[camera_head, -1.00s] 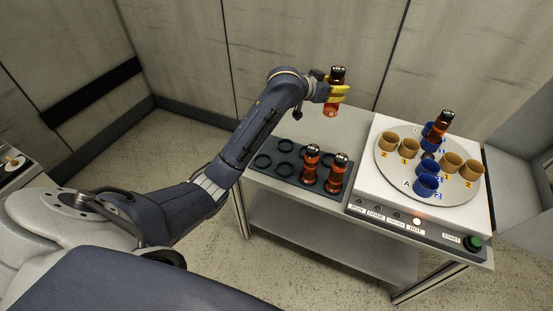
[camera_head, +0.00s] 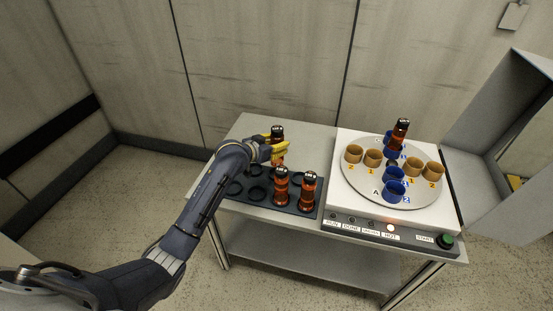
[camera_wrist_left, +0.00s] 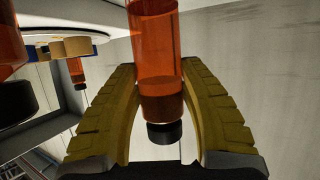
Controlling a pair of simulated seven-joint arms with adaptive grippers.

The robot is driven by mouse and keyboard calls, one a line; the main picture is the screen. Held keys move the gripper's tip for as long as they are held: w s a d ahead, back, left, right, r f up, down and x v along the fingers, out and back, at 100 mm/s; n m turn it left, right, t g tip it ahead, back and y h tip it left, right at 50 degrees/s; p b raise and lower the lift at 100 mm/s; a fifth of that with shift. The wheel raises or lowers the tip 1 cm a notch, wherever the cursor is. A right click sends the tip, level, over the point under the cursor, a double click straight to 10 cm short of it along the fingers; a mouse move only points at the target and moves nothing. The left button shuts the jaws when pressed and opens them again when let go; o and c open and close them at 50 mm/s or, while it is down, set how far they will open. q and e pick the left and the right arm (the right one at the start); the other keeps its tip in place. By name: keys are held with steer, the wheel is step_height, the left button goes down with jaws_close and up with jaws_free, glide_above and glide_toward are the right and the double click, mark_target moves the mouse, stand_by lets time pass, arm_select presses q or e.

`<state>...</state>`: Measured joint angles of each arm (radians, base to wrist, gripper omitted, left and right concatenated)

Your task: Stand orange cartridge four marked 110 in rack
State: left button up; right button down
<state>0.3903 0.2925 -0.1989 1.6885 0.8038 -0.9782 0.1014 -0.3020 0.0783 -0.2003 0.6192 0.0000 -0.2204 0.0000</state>
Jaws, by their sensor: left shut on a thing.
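My left gripper (camera_head: 275,150) has yellow fingers and is shut on an orange cartridge (camera_head: 278,133) with a dark cap. It holds the cartridge roughly upright above the rear part of the dark rack (camera_head: 262,204). In the left wrist view the held cartridge (camera_wrist_left: 156,70) sits between the two yellow fingers (camera_wrist_left: 163,115), its dark cap towards the bottom of the picture. The cartridge's lower end is hidden by the gripper and a standing cartridge in the head view. No 110 mark can be read. My right gripper is out of view.
Two orange cartridges (camera_head: 281,187) (camera_head: 308,190) stand in the rack's front right; open holes (camera_head: 235,188) show at its left. Another cartridge (camera_head: 400,135) stands on the turntable (camera_head: 405,198) among tan and blue cups. The white machine (camera_head: 343,185) borders the rack on the right.

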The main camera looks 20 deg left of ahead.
arm_select(q)
steer(key=shift+f, duration=3.55)
steer(key=shift+f, duration=0.1)
steer(key=o, duration=1.3)
steer(key=v, duration=1.2)
